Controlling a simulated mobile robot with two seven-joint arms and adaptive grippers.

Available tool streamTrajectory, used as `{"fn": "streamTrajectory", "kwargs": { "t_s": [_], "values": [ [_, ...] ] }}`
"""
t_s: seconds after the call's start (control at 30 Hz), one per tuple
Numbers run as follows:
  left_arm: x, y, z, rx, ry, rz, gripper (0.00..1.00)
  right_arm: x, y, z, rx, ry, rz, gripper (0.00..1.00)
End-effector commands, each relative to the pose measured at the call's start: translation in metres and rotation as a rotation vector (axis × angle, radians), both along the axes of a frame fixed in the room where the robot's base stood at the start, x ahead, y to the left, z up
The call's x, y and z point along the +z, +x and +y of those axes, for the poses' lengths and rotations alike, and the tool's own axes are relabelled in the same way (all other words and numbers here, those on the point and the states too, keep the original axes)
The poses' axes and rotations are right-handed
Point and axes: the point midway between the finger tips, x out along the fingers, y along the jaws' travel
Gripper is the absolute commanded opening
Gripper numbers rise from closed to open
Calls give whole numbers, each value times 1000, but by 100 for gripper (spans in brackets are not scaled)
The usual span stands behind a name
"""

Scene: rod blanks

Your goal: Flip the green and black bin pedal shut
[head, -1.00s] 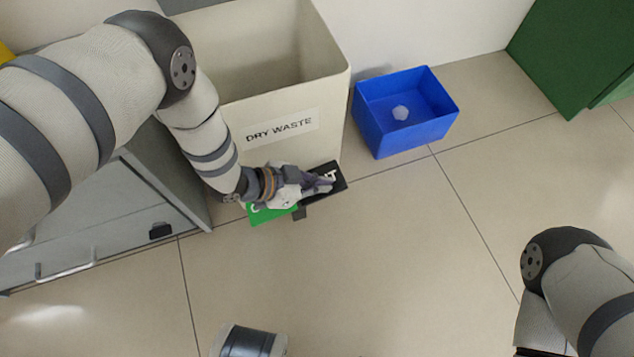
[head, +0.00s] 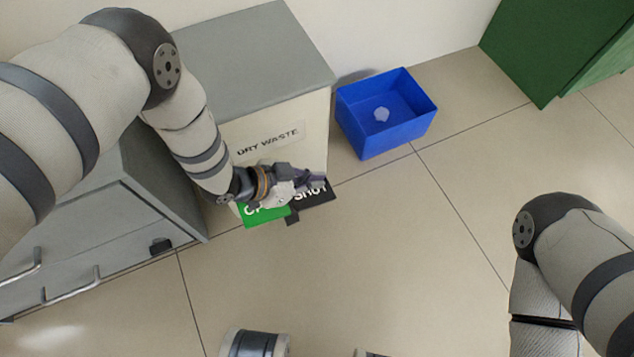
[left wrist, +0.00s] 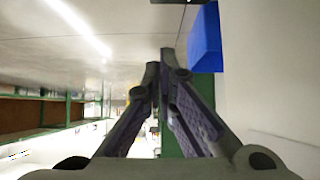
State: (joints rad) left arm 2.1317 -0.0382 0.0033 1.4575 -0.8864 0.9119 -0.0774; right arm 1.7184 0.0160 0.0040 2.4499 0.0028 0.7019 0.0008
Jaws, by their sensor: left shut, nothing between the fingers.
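The cream bin (head: 308,105) with a DRY WASTE label has its grey lid (head: 245,60) down over its top. Its pedal lies low at the bin's front. The green half (head: 265,217) is on the left, with its lettering partly hidden. The black half (head: 322,196) is on the right, with its word partly covered. My left gripper (head: 318,178) is shut and empty, over the back of the black half. I cannot tell whether it touches the pedal. Its closed fingers also show in the left wrist view (left wrist: 166,58). My right gripper is out of view.
An open blue box (head: 390,140) with a small pale piece inside stands right of the bin. A grey cabinet (head: 150,195) with handles is on the left, and a green cabinet (head: 550,50) at the top right. The floor in front is clear.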

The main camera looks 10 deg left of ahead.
Motion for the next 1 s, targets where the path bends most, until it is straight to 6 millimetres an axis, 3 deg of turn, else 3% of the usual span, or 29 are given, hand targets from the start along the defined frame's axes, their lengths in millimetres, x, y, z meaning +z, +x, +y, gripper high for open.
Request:
{"fn": "streamTrajectory", "kwargs": {
  "t_s": [0.03, 0.1, 0.37, 0.87, 0.93, 1.0],
  "values": [
    [18, -1, 6, 3, -1, -6, 0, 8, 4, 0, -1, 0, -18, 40],
    [30, -6, 12, 1, 0, -6, 0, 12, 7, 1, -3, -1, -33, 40],
    [53, -17, 27, 0, 0, -3, 0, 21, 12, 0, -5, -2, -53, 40],
    [53, -19, 28, 1, 0, 1, 0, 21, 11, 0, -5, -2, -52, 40],
    [45, -32, 31, 22, 6, 40, 0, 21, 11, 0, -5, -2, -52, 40],
    [26, -66, 39, 87, 26, 145, 0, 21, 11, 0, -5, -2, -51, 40]
  ]
}}
